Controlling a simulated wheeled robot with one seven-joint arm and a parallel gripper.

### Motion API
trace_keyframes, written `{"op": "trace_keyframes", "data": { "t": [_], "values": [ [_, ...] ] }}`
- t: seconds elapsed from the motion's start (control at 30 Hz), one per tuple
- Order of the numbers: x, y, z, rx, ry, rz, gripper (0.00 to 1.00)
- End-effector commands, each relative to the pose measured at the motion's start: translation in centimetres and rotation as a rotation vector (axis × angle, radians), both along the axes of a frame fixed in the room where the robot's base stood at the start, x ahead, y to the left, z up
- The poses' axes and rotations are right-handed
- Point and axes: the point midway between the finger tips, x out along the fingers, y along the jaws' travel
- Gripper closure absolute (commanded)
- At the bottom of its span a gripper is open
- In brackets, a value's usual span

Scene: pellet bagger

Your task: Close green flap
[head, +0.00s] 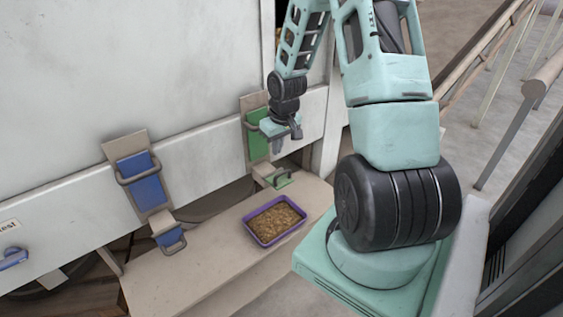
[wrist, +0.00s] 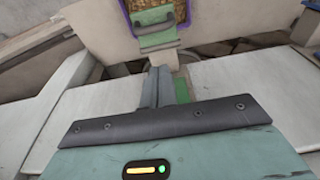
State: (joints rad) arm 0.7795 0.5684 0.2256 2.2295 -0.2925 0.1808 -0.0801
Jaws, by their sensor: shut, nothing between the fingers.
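The green flap (head: 257,143) is on the right of the white machine front in the head view, on a beige plate with a metal handle, partly hidden by my gripper. Below it a smaller green piece with a handle (head: 279,179) sits by the ledge; it also shows at the top of the wrist view (wrist: 158,36). My gripper (head: 277,147) is shut and empty, right in front of the green flap. In the wrist view its fingers (wrist: 157,82) are together, with a strip of green beside them. I cannot tell whether they touch the flap.
A purple tray of brown pellets (head: 249,234) sits on the beige ledge (head: 190,269) near the lower green piece. A blue flap (head: 146,184) and a smaller blue piece (head: 170,239) are to the left. Railings (head: 526,100) stand on the right.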

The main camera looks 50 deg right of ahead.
Motion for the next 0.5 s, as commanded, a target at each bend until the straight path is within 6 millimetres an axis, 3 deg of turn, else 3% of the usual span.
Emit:
{"op": "trace_keyframes", "data": {
  "t": [0.23, 0.5],
  "values": [
    [-1.1, 0.4, -3.5, 0.002, 0.004, 0.000, 1.00],
    [-1.9, 0.5, -4.9, 0.000, 0.000, 0.000, 1.00]
  ]
}}
